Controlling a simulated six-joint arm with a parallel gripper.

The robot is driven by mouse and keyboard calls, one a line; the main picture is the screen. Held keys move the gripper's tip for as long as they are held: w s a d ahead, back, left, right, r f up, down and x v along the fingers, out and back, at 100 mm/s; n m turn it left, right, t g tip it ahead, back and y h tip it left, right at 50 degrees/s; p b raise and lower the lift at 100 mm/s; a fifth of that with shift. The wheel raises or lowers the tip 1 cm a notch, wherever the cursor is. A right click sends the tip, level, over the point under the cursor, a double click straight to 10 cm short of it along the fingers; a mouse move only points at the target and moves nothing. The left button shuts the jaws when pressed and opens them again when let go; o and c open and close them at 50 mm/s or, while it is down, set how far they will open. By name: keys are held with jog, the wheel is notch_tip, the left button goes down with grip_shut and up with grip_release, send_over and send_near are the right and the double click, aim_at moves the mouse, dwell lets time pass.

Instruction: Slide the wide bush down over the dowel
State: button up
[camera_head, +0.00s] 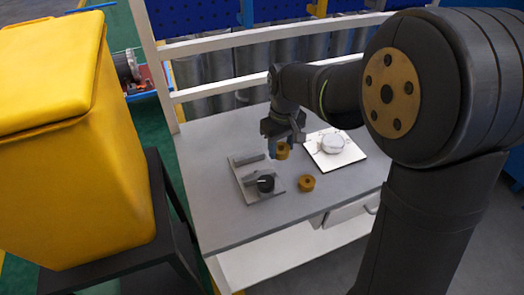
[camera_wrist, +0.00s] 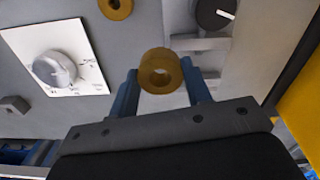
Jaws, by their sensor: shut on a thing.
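My gripper (camera_head: 283,140) is shut on a brass-coloured ring, the bush (camera_head: 282,152), and holds it over the table. In the wrist view the bush (camera_wrist: 160,72) sits between the blue fingertips, its round hole facing the camera. A second brass ring (camera_head: 306,183) lies on the table; it also shows in the wrist view (camera_wrist: 116,8). I cannot tell the two rings' widths apart. A grey plate (camera_head: 258,191) on the table carries grey bars and a black round part (camera_head: 265,184) with a pale line on top. No dowel can be clearly made out.
A large yellow bin (camera_head: 80,150) stands left of the table. A white rail frame (camera_head: 230,40) runs behind. The table's front left is clear.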

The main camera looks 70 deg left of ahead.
jog(key=w+a+r+m, duration=0.1)
jog(key=w+r+m, duration=0.1)
jog(key=w, duration=0.9)
jog(key=w+a+r+m, duration=0.1)
jog(key=w+a+r, duration=0.15)
jog(key=w, duration=0.95)
jog(key=w+d+m, duration=0.1)
jog(key=w+d, duration=0.2)
jog(key=w, duration=0.7)
jog(key=w+d+r+m, duration=0.1)
jog(key=w+d+m, duration=0.1)
jog(key=w, duration=0.8)
jog(key=shift+w+d, duration=0.2)
jog(key=shift+d, duration=0.2)
jog(key=shift+f, duration=2.85)
jog(key=shift+f, duration=2.9)
jog(key=o, duration=1.3)
jog(key=shift+c, duration=0.2)
jog(key=shift+s, duration=0.1)
